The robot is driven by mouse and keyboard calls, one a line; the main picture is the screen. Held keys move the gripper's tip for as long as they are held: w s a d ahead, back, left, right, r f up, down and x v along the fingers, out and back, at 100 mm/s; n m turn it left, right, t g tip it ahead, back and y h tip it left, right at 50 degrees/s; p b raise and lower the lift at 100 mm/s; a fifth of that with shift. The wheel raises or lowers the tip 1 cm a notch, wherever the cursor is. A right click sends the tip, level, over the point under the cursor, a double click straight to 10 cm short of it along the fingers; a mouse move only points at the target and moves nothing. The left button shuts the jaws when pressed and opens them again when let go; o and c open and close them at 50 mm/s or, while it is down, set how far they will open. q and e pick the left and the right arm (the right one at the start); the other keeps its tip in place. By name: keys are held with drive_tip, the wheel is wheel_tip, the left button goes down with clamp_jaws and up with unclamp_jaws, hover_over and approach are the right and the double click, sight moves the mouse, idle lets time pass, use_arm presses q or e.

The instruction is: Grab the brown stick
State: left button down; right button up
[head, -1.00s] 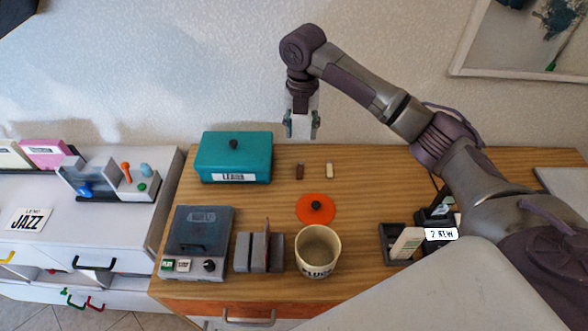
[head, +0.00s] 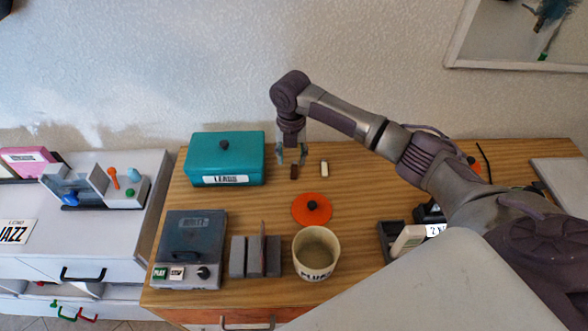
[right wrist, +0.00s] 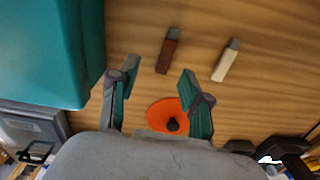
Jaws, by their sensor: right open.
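The brown stick (head: 294,172) is a small dark brown bar with a grey end, lying on the wooden desk. In the right wrist view the brown stick (right wrist: 168,52) lies beyond the fingertips, roughly between their lines. My right gripper (head: 291,156) is open and empty, pointing down just over the brown stick in the head view. Its two teal-padded fingers also show in the right wrist view (right wrist: 158,82), apart from the stick. A cream stick (head: 324,168) lies just right of the brown one. My left gripper is not in view.
A teal box (head: 226,160) stands close to the left of the sticks. An orange lid (head: 311,210) with a black knob lies in front, before a white cup (head: 316,254). Bare desk lies right of the cream stick.

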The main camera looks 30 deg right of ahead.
sight(294, 171)
drive_tip(key=f, duration=0.1)
drive_tip(key=f+p, duration=0.1)
drive_tip(key=f, duration=0.1)
drive_tip(key=shift+s+d+f, duration=0.25)
drive_tip(key=shift+s+f, duration=0.05)
drive_tip(key=shift+s, duration=0.05)
drive_tip(key=shift+w+f, duration=0.1)
drive_tip(key=shift+f, duration=0.45)
drive_tip(key=c, duration=0.8)
